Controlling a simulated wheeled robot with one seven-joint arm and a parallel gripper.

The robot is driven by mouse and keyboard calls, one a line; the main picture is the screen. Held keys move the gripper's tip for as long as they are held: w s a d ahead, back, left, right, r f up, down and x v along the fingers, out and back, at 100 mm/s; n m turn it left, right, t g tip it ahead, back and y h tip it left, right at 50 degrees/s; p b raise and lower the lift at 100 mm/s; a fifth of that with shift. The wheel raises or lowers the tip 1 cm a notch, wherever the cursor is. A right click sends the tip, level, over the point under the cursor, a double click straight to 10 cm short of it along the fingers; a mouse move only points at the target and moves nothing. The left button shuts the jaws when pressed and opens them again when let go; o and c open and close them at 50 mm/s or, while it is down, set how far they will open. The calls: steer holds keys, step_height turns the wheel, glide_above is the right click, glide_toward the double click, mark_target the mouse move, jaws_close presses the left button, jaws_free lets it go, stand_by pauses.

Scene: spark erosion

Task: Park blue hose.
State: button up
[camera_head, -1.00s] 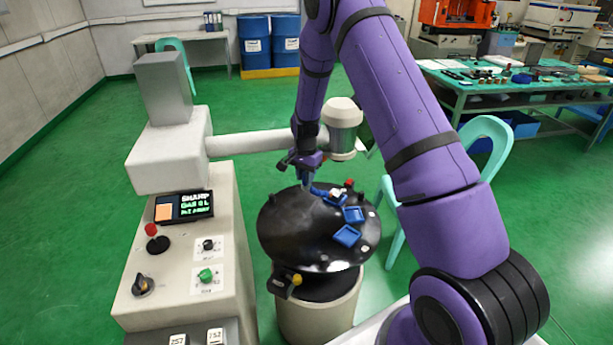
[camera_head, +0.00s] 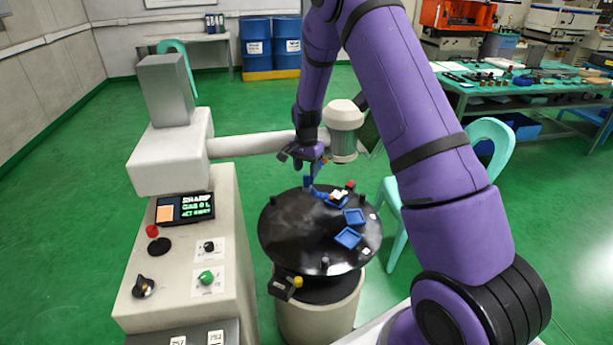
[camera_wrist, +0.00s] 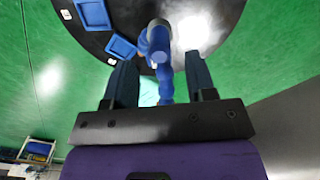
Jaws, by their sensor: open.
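The blue segmented hose (camera_head: 309,184) stands on the black round table (camera_head: 300,235), near its back edge. In the wrist view the hose (camera_wrist: 164,75) runs down the middle of the picture, between my two dark fingers as seen from there. My gripper (camera_head: 305,163) is open above the back of the table, over the hose. It also shows in the wrist view (camera_wrist: 160,65), with a gap on each side of the hose. I cannot tell how deep the hose sits between the fingers. No parking place for the hose can be clearly made out.
Blue square trays (camera_head: 348,238) and small dark posts (camera_head: 325,262) sit on the table. A cream machine arm (camera_head: 252,144) with a grey-green head (camera_head: 343,140) is close behind my gripper. The control cabinet (camera_head: 185,270) stands left, a turquoise chair (camera_head: 490,135) right.

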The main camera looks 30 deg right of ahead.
mark_target(311, 183)
step_height(311, 183, up, 7)
steer(key=shift+f, duration=0.1)
stand_by(0.3)
steer(key=shift+s+d, duration=0.1)
steer(key=shift+d, duration=0.05)
steer(key=c, duration=0.6)
steer(key=s+d+f+n+t, duration=0.1)
steer(key=s+d+f, duration=0.1)
steer(key=s+d+f+n+t, duration=0.1)
steer(key=s+d+f, duration=0.1)
steer(key=s+d, duration=0.1)
steer(key=shift+s+f+t+y, duration=0.25)
steer(key=shift+t+y, duration=0.05)
jaws_close()
steer(key=shift+s+r+n+t, duration=1.35)
steer(key=shift+s+t, duration=1.05)
steer(key=shift+s, duration=0.5)
steer(key=shift+y, duration=0.3)
steer(key=shift+w+a+r+x, duration=0.25)
steer(key=shift+a+x, duration=0.1)
steer(key=shift+x, duration=1.6)
steer(key=shift+w+a+r+x, duration=0.25)
steer(key=shift+a+x, duration=0.1)
steer(key=shift+x, duration=1.65)
steer(key=shift+w+a+r+x, duration=0.2)
steer(key=shift+w+a+x, duration=0.1)
steer(key=shift+x, duration=1.65)
